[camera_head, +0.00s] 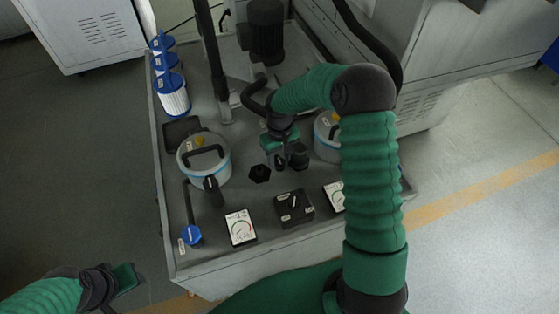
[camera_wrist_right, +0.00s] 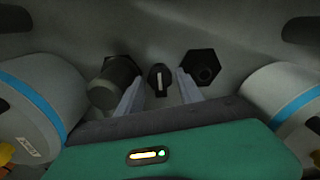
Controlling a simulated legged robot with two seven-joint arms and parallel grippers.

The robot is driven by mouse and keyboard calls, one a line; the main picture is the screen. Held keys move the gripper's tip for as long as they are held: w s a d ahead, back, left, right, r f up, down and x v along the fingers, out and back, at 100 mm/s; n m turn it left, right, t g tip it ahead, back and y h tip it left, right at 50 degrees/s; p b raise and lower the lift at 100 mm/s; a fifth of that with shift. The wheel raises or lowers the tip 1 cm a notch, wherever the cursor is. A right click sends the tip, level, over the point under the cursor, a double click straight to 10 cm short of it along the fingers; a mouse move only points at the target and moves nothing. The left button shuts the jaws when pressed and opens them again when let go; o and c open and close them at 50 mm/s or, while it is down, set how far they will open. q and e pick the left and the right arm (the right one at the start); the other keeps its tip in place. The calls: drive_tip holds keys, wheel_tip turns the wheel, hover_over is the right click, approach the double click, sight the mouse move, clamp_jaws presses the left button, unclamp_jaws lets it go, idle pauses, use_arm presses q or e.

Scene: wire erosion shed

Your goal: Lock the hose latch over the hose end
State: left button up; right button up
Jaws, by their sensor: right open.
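A small black knob with a white stripe, which may be the hose latch (camera_wrist_right: 160,78), shows in the right wrist view between my right fingers. A black cylinder, which looks like the hose end (camera_wrist_right: 112,82), stands left of it on a hexagonal base; it also shows in the head view (camera_head: 297,156). My right gripper (camera_wrist_right: 159,92) is open, its fingers on either side of the knob; contact cannot be told. In the head view my right gripper (camera_head: 280,159) is over the tabletop and hides the knob. My left gripper (camera_head: 122,282) is off the table's near left corner; its jaw gap is unclear.
An empty-looking hexagonal port (camera_head: 259,174) sits beside my right gripper. Pale canisters stand left (camera_head: 204,160) and right (camera_head: 327,135). A rotary switch (camera_head: 294,207) and gauge (camera_head: 240,227) lie in front. Blue-white filters (camera_head: 172,97) and a black motor (camera_head: 265,35) stand farther back.

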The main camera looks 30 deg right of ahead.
drive_tip(key=shift+w+f, duration=0.1)
drive_tip(key=shift+f, duration=0.35)
drive_tip(key=shift+r, duration=0.1)
drive_tip(key=shift+c, duration=1.3)
clamp_jaws()
